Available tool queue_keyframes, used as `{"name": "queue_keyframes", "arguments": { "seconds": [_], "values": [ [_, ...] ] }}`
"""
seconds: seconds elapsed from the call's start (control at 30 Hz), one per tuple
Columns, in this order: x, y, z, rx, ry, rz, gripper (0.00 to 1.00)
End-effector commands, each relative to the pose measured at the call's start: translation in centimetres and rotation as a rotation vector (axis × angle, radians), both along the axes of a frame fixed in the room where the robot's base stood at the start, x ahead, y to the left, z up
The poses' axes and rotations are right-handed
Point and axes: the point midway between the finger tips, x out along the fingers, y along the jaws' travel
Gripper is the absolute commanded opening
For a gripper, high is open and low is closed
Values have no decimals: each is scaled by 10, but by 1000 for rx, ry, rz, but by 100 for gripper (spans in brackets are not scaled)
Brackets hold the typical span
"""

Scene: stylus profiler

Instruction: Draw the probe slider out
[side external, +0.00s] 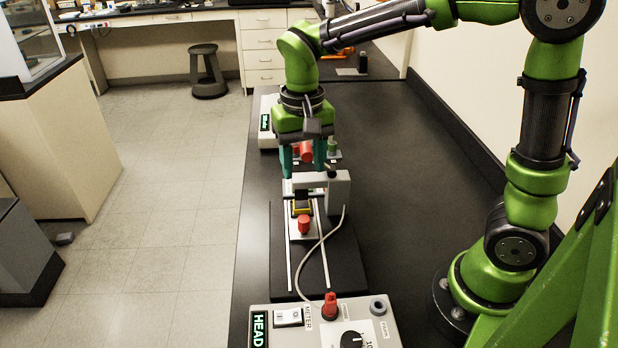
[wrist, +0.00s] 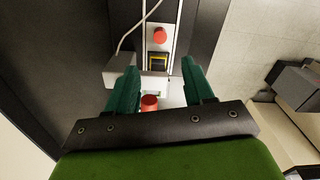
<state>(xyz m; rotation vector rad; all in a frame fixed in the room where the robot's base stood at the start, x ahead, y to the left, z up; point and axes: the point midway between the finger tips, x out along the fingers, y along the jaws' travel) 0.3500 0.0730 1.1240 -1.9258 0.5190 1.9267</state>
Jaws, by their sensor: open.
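The profiler is a dark base (side external: 345,262) with two pale rails and a grey bridge (side external: 338,190) across them. On the near side of the bridge, a pale plate carries a red knob (side external: 304,225) and a black-and-yellow block (side external: 301,202). A second red knob (side external: 305,152) is on the far side of the bridge; which one belongs to the probe slider is not clear. My gripper (side external: 303,172) is open, pointing down, its teal fingers on either side of the far knob. In the wrist view, that far knob (wrist: 149,102) sits between the fingers, with visible gaps.
A grey control box (side external: 285,338) with dial and red connector stands at the front, a cable running to the bridge. Another box (side external: 266,122) with a green display stands behind my gripper. The black bench (side external: 400,190) is clear to the right; its left edge is close.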

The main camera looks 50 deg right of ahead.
Motion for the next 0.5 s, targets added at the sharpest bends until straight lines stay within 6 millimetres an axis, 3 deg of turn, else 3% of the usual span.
{"name": "queue_keyframes", "arguments": {
  "seconds": [0.5],
  "values": [
    [-1,0,-111,0,4,1,52]
  ]
}}
